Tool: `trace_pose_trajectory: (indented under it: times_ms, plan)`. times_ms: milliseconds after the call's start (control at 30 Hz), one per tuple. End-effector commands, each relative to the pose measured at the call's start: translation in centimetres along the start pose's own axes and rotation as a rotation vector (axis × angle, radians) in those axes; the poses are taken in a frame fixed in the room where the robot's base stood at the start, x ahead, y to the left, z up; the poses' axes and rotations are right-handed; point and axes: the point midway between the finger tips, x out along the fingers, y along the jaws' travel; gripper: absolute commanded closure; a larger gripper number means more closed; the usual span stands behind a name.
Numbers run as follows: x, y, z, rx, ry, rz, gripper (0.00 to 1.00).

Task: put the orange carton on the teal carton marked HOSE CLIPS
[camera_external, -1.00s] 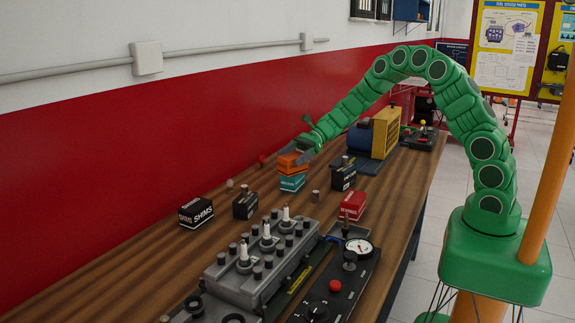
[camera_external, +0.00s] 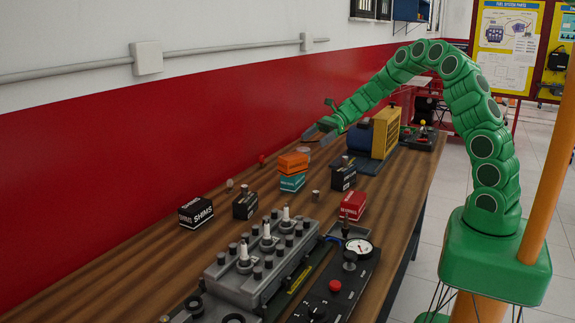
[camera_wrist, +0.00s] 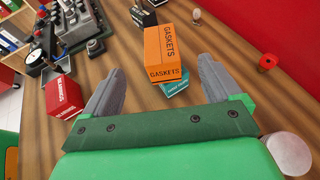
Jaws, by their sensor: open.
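The orange carton (camera_external: 293,162) rests on top of the teal carton (camera_external: 292,182) on the bench. In the wrist view the orange carton (camera_wrist: 167,52), printed GASKETS, lies ahead of the jaws. It covers most of the teal carton (camera_wrist: 173,88), whose lettering is too small to read. The orange carton sits slightly turned and offset on it. My gripper (camera_external: 318,133) is open and empty, behind and above the two cartons, apart from them. The wrist view shows its grey fingers (camera_wrist: 160,85) spread wide, with nothing between them touching.
The engine block (camera_external: 262,262) is in front. A small red knob (camera_wrist: 267,62) lies near the wall.

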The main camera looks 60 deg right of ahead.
Motion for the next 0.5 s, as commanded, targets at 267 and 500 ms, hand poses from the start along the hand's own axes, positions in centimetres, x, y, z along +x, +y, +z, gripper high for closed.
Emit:
trace_pose_trajectory:
  times_ms: [267, 500]
  plan:
    - [1.2, 3.3, 2.5, -0.107, 0.039, 0.072, 0.09]
    - [2.9, 10.4, 6.0, -0.334, 0.124, 0.221, 0.09]
